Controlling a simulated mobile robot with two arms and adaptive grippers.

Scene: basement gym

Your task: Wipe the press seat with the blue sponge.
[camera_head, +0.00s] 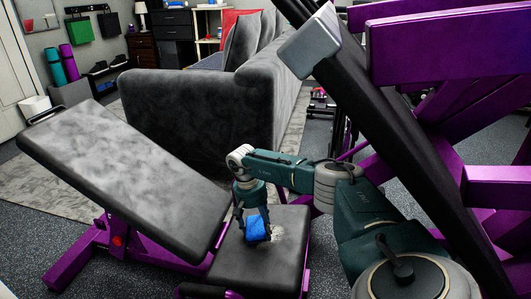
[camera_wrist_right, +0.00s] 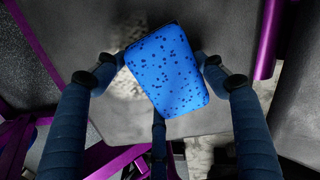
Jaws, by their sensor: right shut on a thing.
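The press seat (camera_head: 258,262) is a black pad at the lower middle of the head view, with a pale dusty patch near the sponge. The blue sponge (camera_head: 257,229) is at the seat's upper part, tilted, and it also shows in the wrist view (camera_wrist_right: 166,72) with dark speckles. My right gripper (camera_head: 252,217) is shut on the sponge from above, its fingers around the sponge's sides. The seat pad fills the background of the wrist view (camera_wrist_right: 215,25). I cannot tell whether the sponge touches the seat. My left gripper is not in view.
The dusty backrest (camera_head: 125,170) of the bench slopes up to the left. Purple press frame parts (camera_head: 445,45) and a black rail crowd the right side. A grey sofa (camera_head: 200,115) stands behind. Open floor (camera_head: 40,210) lies at the left.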

